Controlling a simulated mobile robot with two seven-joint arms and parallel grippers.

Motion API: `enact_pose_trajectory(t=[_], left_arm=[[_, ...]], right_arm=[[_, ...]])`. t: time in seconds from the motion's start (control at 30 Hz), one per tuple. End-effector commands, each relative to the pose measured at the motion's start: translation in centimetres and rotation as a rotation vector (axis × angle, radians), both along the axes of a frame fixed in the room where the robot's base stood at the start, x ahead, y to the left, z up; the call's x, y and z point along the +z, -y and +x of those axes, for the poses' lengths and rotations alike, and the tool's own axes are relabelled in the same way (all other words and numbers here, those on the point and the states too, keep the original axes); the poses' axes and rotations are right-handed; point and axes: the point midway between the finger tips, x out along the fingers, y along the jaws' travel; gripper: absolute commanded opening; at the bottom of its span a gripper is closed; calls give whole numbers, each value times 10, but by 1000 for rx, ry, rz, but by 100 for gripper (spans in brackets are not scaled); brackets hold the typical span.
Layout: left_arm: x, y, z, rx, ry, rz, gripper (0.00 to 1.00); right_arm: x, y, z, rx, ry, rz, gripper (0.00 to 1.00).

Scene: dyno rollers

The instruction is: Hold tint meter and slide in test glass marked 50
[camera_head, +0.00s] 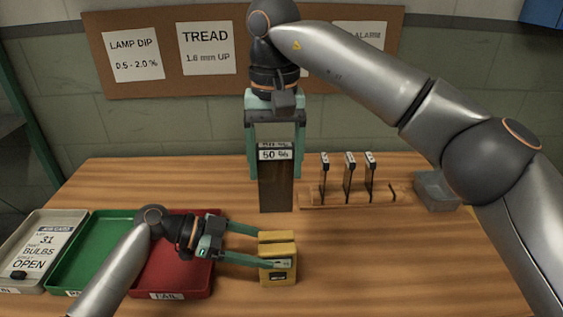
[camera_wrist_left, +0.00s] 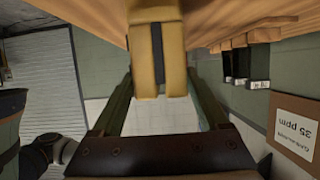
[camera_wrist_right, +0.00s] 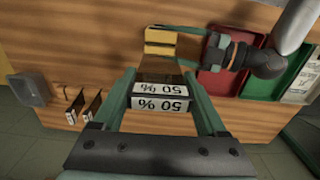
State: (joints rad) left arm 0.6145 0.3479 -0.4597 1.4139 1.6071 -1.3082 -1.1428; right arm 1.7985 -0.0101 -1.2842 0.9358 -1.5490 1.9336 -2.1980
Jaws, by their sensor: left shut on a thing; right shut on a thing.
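The yellow tint meter (camera_head: 278,272) stands upright on the wooden table, with a slot in its top. My left gripper (camera_head: 264,248) is shut on it from the left; the meter and its dark slot also show in the left wrist view (camera_wrist_left: 144,45). My right gripper (camera_head: 275,176) points down and is shut on the dark test glass (camera_head: 276,192), whose white label reads 50 %. The glass is upright, behind the meter and apart from it in the head view. Its label faces the right wrist camera (camera_wrist_right: 160,104). Whether its lower edge touches the table is unclear.
A wooden rack (camera_head: 325,199) with three labelled glasses stands to the right. A grey box (camera_head: 437,190) is beyond it. Red (camera_head: 160,285), green (camera_head: 92,268) and white (camera_head: 22,240) trays line the left. The table's front right is clear.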

Motion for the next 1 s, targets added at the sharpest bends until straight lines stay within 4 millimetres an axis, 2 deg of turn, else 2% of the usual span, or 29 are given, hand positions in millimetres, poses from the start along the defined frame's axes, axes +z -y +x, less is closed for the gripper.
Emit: enact_pose_trajectory(t=[1.0], left_arm=[[0,0,0,-1,0,-1,42]], right_arm=[[-63,0,0,0,0,0,15]])
